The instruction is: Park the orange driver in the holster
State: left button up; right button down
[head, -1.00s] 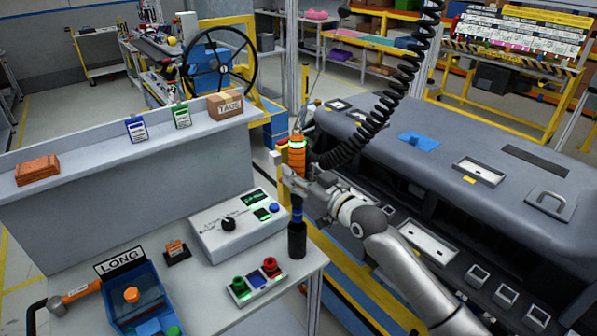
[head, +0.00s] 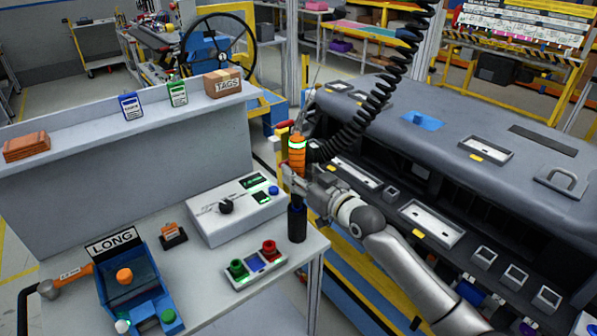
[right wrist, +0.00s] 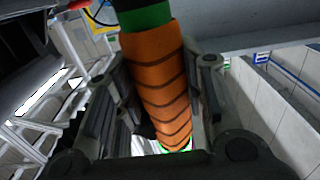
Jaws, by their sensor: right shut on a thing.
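The orange driver (head: 297,155) stands about upright, with a glowing green ring near its top and a black coiled cable beside it. My right gripper (head: 296,182) is shut around its lower body. In the right wrist view the ribbed orange grip (right wrist: 160,85) lies between the fingers. The holster, a black upright tube (head: 297,224) at the workbench's right edge, is directly below the gripper. The driver's lower end meets the tube's mouth and appears to be inside; how deep is hidden. My left gripper is not in view.
A grey control box (head: 222,217) and a panel with green and red knobs (head: 255,265) sit close left of the holster. A blue LONG bin (head: 135,290) is farther left. The grey dashboard (head: 450,140) lies to the right, beyond my arm.

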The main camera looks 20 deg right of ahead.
jog(key=shift+f+b, duration=2.05)
jog(key=shift+f, duration=1.15)
jog(key=c, duration=0.9)
grip_release()
jog(key=shift+o, duration=0.2)
jog(key=shift+f, duration=0.1)
jog(key=shift+s, duration=0.1)
jog(key=v, duration=1.2)
